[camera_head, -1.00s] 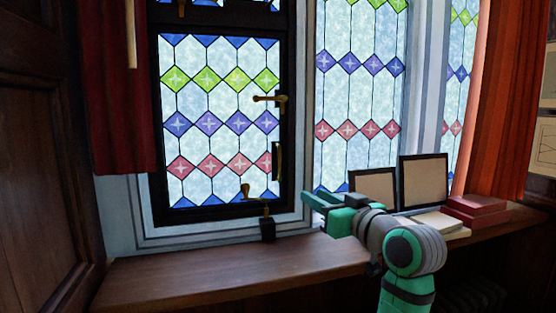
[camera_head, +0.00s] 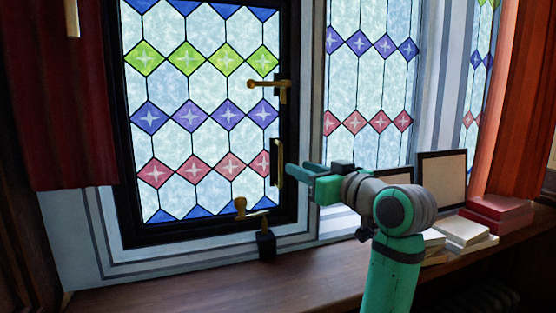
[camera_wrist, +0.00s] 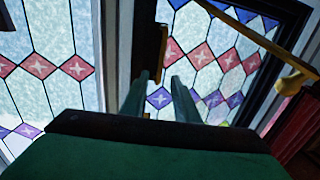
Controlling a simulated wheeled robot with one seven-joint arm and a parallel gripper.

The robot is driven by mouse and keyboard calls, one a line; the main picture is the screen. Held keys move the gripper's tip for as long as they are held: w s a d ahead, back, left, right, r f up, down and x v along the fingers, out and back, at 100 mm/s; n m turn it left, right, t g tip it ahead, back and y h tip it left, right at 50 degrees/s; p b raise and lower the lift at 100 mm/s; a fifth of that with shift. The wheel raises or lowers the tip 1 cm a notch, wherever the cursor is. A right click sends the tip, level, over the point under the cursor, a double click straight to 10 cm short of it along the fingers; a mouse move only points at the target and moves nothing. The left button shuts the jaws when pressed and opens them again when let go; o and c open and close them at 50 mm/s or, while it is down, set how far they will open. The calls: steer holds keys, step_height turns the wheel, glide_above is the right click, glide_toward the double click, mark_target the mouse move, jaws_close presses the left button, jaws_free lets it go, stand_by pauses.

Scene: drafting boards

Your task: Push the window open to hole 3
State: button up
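The window (camera_head: 197,90) is a black-framed stained-glass casement with a brass lever handle (camera_head: 268,85) and an upright brass pull (camera_head: 276,163) on its right stile. I cannot tell whether it stands slightly ajar. A brass stay with a knob (camera_head: 240,206) sits at its lower edge, above a black block (camera_head: 265,243); no holes can be made out. In the wrist view the stay is a long bar with a knob (camera_wrist: 296,83). My gripper (camera_head: 292,170) is open and empty, just right of the upright pull. In the wrist view its fingers (camera_wrist: 158,92) are spread, pointing at the stile; contact is unclear.
The wooden sill (camera_head: 300,285) is clear below the window. Two dark picture frames (camera_head: 442,180), pale books (camera_head: 460,232) and red boxes (camera_head: 497,213) stand to the right of my arm. A dark red curtain (camera_head: 70,110) hangs at the left, an orange-red one (camera_head: 515,100) at the right.

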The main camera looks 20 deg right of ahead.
glide_above(281, 183)
steer(key=shift+w, duration=0.35)
jaws_close()
